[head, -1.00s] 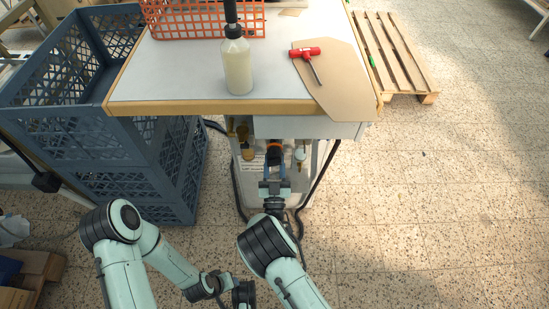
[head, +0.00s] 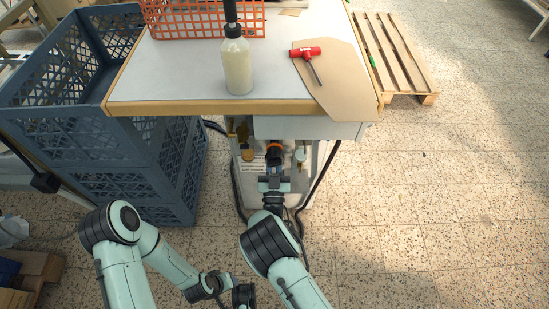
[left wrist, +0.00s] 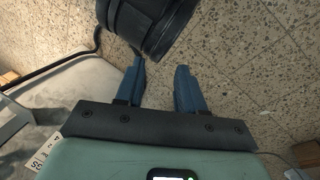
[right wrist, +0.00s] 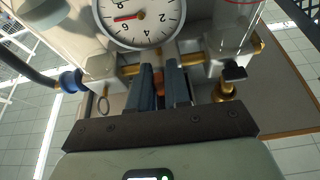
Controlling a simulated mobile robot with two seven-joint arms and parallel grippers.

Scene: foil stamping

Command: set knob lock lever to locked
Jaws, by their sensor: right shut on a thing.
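My right gripper (right wrist: 162,80) is in front of the regulator under the bench. Its blue fingers are close together, shut on a small orange piece (right wrist: 158,83) that looks like the knob lock lever; the fingers hide most of it. In the head view, an orange and dark knob part (head: 274,148) shows just beyond my right gripper (head: 274,176). The lever's exact setting cannot be read. My left gripper (left wrist: 160,84) is open and empty, above the floor, away from the regulator.
A round gauge (right wrist: 140,16) with a red needle sits above the fingers. A black-handled brass valve (right wrist: 233,73) is to the right, a blue fitting (right wrist: 70,80) to the left. The bench edge (head: 200,108) overhangs. Blue crates (head: 150,165) stand left.

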